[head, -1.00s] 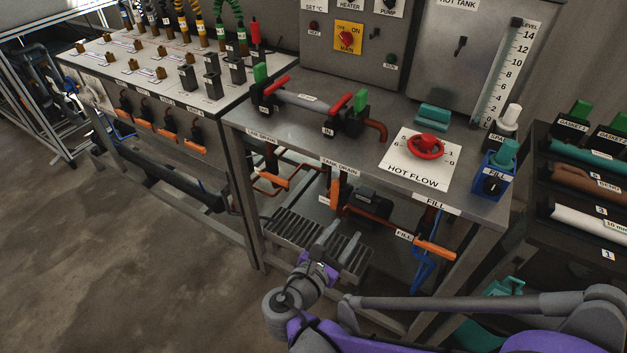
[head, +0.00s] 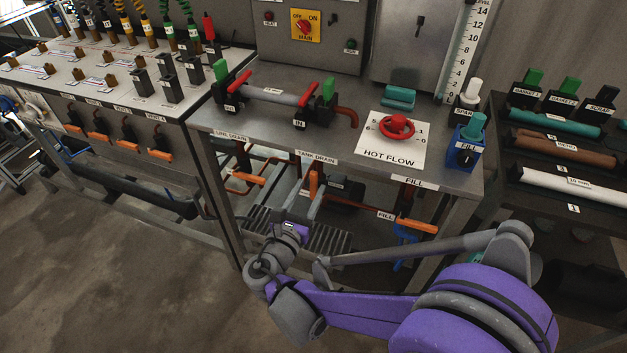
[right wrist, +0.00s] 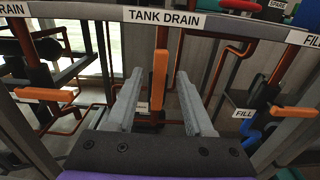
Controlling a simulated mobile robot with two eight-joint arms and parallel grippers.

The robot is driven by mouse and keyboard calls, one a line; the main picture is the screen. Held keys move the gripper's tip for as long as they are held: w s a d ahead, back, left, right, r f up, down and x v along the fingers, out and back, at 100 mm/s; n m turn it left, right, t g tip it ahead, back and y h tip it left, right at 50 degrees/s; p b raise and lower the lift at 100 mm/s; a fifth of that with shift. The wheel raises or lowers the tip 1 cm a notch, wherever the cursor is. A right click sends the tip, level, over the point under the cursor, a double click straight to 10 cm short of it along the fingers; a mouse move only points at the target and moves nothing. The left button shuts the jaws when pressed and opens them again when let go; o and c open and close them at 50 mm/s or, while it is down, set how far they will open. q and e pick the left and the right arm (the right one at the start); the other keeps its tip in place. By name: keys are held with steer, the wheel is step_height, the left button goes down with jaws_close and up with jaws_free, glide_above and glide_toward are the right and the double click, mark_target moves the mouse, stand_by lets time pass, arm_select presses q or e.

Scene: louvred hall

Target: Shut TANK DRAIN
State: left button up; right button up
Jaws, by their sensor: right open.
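The TANK DRAIN valve has an orange lever (head: 314,182) under the white TANK DRAIN label (head: 316,158) on the bench's front edge. The lever hangs upright, in line with its brown pipe; it also shows in the right wrist view (right wrist: 159,78). My right gripper (head: 307,197) is open below the label. In the right wrist view its two grey fingers (right wrist: 158,76) stand left and right of the lever, with a gap on each side. Whether the fingertips reach as deep as the lever is hard to tell. My left gripper is not in view.
The LINE DRAIN lever (head: 248,178) on the left and the FILL lever (head: 417,225) on the right lie roughly level. Brown pipes and a slatted grey rack (head: 330,240) are under the bench. The HOT FLOW red wheel (head: 396,126) is on top.

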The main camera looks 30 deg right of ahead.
mark_target(313, 183)
steer(key=shift+x, duration=0.8)
steer(key=shift+w+d, duration=0.1)
steer(key=shift+w, duration=0.05)
steer(key=shift+w+d, duration=0.45)
steer(key=shift+d, duration=0.1)
jaws_close()
stand_by(0.6)
